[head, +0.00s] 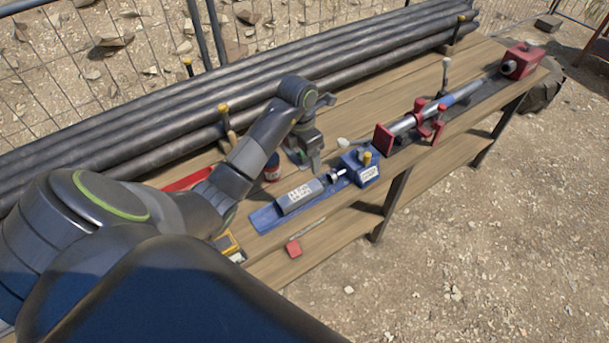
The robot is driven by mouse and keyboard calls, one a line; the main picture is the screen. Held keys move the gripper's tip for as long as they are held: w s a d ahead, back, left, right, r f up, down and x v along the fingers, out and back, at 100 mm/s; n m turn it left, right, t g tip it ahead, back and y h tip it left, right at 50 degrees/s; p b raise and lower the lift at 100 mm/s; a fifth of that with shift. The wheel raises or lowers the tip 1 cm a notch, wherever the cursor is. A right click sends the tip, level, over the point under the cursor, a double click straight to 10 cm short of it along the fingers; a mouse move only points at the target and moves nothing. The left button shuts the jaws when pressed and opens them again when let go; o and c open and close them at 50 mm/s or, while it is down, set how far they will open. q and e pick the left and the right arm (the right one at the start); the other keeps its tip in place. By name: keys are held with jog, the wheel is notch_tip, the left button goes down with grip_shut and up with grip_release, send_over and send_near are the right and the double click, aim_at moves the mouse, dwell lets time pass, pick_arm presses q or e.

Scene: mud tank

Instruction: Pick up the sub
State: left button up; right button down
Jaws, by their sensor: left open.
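A grey labelled block-like piece (299,197) lies on a long blue base (265,218) on the wooden bench; it may be the sub, but the label is too small to read. A small shiny metal piece (337,175) sits between it and a blue block (361,168) with a yellow top. My left gripper (308,163) is open, pointing down over the bench just behind the grey piece and apart from it. No thing shows between its fingers. My right gripper is out of view.
Long dark pipes (130,115) lie along the bench's back. A red clamp fixture (384,139) holding a silver rod stands to the right. A red can (272,168) stands behind the blue base.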

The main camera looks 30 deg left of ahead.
pick_arm(q)
jog(key=a, duration=0.1)
jog(key=b, duration=1.4)
send_near(301, 192)
jog(key=shift+g+y, duration=0.3)
jog(key=shift+y, duration=0.1)
jog(key=f, duration=0.5)
jog(key=shift+w+d+f, duration=0.1)
jog(key=shift+w+d, duration=0.1)
jog(key=shift+d, duration=0.15)
notch_tip(301, 192, down, 4)
jog(key=b, duration=0.3)
jog(key=shift+w, duration=0.1)
jog(key=shift+c, duration=0.2)
jog(key=c, duration=1.4)
